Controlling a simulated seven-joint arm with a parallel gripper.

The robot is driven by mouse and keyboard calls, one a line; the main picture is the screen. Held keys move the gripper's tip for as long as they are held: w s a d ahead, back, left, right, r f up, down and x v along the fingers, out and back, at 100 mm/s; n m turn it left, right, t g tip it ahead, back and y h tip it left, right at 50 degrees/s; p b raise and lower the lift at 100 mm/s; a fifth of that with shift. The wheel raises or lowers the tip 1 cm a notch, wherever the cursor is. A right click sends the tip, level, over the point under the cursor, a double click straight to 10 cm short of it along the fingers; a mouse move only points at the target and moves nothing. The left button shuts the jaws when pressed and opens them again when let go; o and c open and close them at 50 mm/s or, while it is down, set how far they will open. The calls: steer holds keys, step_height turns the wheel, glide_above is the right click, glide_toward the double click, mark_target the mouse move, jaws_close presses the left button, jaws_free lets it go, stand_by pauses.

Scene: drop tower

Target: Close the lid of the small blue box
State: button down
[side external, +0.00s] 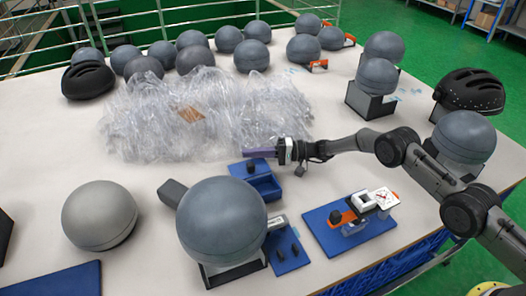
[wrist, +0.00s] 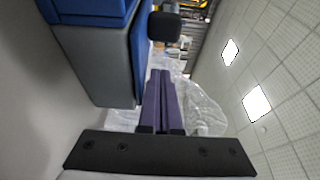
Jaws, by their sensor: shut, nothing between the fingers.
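The small blue box (side external: 262,188) stands on the white table near the middle of the side view, with a black knob (side external: 251,169) on its upper part. In the wrist view the blue box (wrist: 120,45) fills the upper left, with a grey face beside the blue part and the black knob (wrist: 165,27) to its right. My gripper (side external: 250,153) has purple fingers, shut and empty, just behind the box in the side view. In the wrist view my gripper (wrist: 160,72) points up toward the knob, apart from it. I cannot tell exactly how far the lid stands open.
Crumpled clear plastic wrap (side external: 190,115) lies behind the gripper. A large grey sphere on a stand (side external: 222,220) is in front of the box. A blue board with an orange and white fixture (side external: 340,238) lies at right. Several grey spheres and black helmets stand around the table.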

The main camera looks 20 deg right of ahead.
mark_target(257, 164)
steer(key=shift+s+d, duration=0.1)
steer(key=shift+s, duration=1.7)
steer(key=s, duration=0.8)
steer(key=shift+s, duration=0.1)
